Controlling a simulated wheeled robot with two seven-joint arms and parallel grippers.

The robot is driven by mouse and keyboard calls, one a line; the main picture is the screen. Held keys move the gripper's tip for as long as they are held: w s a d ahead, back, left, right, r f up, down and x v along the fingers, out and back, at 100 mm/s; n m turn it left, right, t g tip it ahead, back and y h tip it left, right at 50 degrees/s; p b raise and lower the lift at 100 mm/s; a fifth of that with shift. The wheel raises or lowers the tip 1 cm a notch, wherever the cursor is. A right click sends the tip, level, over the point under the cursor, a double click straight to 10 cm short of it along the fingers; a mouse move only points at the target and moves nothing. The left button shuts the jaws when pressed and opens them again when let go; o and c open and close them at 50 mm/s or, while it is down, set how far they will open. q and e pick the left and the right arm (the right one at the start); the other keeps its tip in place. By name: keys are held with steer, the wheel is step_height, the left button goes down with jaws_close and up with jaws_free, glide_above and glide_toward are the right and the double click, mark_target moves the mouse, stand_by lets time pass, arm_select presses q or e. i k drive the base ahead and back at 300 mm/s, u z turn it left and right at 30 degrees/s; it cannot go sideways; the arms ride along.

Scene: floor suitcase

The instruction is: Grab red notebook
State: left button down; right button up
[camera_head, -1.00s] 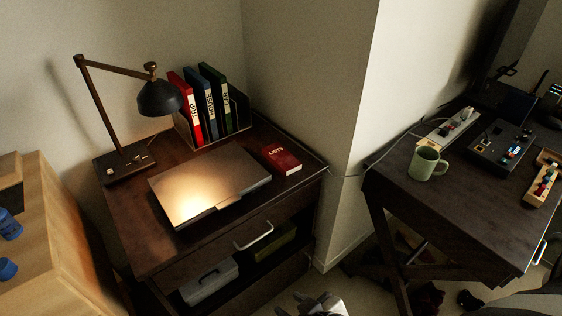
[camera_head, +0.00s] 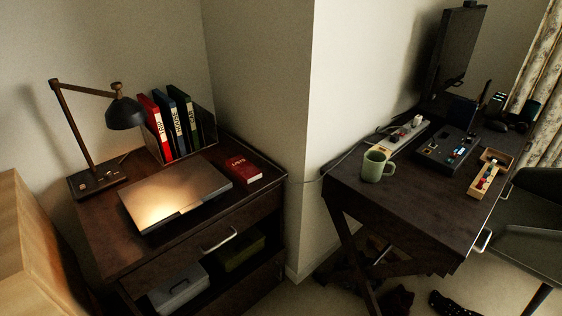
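A small red notebook (camera_head: 242,169) with pale lettering on its cover lies flat on the dark wooden cabinet top (camera_head: 100,238), near its right edge and right of a closed silver laptop (camera_head: 172,192). A red binder (camera_head: 155,128) stands upright with a blue and a green one in a holder behind the laptop. Neither of my grippers is in view.
A black desk lamp (camera_head: 123,112) stands at the cabinet's back left. A wall corner (camera_head: 305,130) juts out between the cabinet and a dark desk (camera_head: 400,205). A green mug (camera_head: 376,165) stands near that desk's left edge. Open cabinet shelves hold boxes.

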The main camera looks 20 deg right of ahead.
mark_target(247, 172)
steer(key=z, duration=0.3)
steer(key=i, duration=0.75)
steer(key=u, duration=0.55)
steer(key=i, duration=0.4)
steer(key=u, duration=0.45)
